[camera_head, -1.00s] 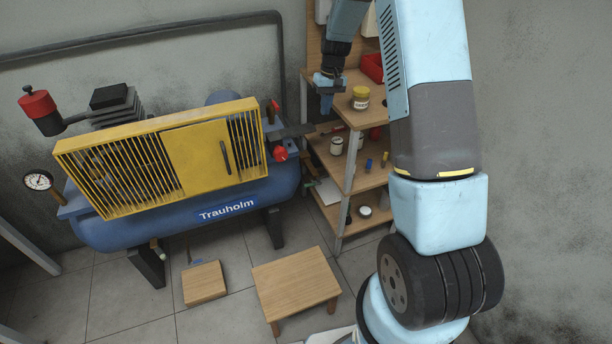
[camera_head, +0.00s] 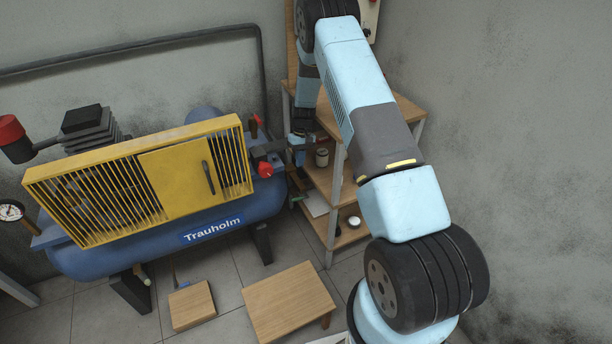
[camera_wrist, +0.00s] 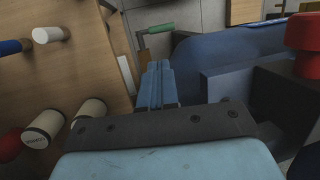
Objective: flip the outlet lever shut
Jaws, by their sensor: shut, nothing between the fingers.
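My gripper (camera_head: 298,158) points down just right of the compressor's right end, in front of the shelf. In the wrist view its blue fingers (camera_wrist: 160,78) are together with nothing between them. A green-handled lever (camera_wrist: 155,29) on a metal piece lies beyond the fingertips, apart from them. In the head view a small green handle (camera_head: 297,199) shows low beside the tank's right end. A red knob (camera_head: 265,170) sits on the fittings there and shows large at the upper right of the wrist view (camera_wrist: 306,34). I cannot tell for certain which handle is the outlet lever.
The blue compressor tank (camera_head: 150,245) with its yellow guard (camera_head: 180,175) stands left of the gripper. The wooden shelf (camera_head: 345,190) with jars is close on the right. A low wooden stool (camera_head: 290,300) and a small wooden block (camera_head: 192,305) stand on the floor.

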